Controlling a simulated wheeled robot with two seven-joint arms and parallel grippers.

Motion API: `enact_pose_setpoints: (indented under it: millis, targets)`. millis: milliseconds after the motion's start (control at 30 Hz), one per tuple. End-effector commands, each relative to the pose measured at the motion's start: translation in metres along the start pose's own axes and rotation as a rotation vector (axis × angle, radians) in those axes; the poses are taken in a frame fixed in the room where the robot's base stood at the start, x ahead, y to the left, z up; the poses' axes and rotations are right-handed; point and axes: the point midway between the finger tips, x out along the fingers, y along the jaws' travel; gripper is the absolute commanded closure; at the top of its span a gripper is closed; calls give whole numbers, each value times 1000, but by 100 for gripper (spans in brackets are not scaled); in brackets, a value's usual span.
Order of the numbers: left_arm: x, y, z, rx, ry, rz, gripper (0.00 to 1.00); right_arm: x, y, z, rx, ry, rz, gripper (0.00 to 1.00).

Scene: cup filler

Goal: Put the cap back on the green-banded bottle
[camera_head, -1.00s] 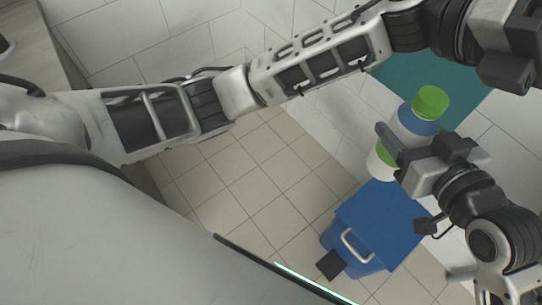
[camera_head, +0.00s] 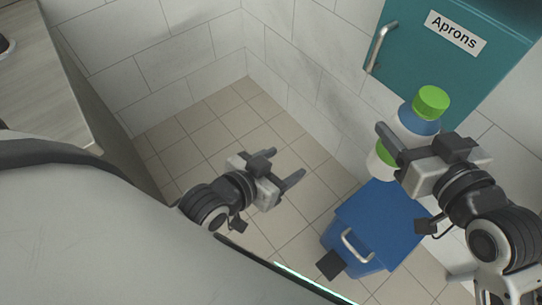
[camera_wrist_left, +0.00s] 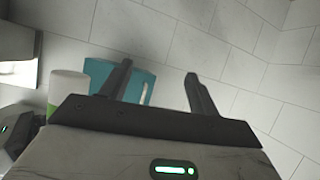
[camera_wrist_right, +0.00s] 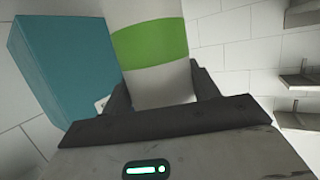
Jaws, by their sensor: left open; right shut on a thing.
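The bottle (camera_head: 376,165) is white with a green band (camera_head: 388,153). My right gripper (camera_head: 389,150) is shut around it, hiding part of its side. A green cap (camera_head: 432,101) shows at its upper end, above a blue part (camera_head: 416,120); I cannot tell how firmly it is seated. In the right wrist view, the white body (camera_wrist_right: 160,85) is between the fingers, with the green band (camera_wrist_right: 150,42) above them; the cap cannot be made out. My left gripper (camera_head: 284,167) is open and empty, well left of the bottle. In the left wrist view (camera_wrist_left: 160,85) its fingers stand apart.
A teal cabinet (camera_head: 430,75) labelled "Aprons" is on the tiled wall behind the bottle. A blue bin (camera_head: 385,225) with a pale handle stands on the floor below my right gripper. A counter (camera_head: 55,75) is at the left. The floor between is clear.

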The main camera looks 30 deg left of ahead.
Motion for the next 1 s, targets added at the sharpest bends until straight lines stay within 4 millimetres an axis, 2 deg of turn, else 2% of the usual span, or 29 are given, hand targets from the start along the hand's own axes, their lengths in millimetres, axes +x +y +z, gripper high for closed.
enact_pose_setpoints:
  millis: [33,100,167,567,667,767,900,1000]
  targets:
    - [-6,0,17,-19,-50,-5,39,0,0,0,0,0,0,100]
    - [-11,0,32,-35,-96,-8,39,0,0,0,0,0,0,100]
    - [-13,0,39,-42,-116,-9,39,0,0,0,0,0,0,100]
    - [-14,1,42,-43,-125,-10,39,-2,3,-1,11,2,26,100]
    - [-14,1,42,-42,-124,-10,39,-10,18,-1,50,2,131,100]
    - [-14,1,41,-42,-124,-10,39,-30,46,6,110,-1,307,100]
    - [-14,1,41,-42,-123,-10,39,-66,82,25,177,-5,538,100]
    - [-14,1,41,-42,-123,-10,39,-83,96,34,200,-3,630,100]
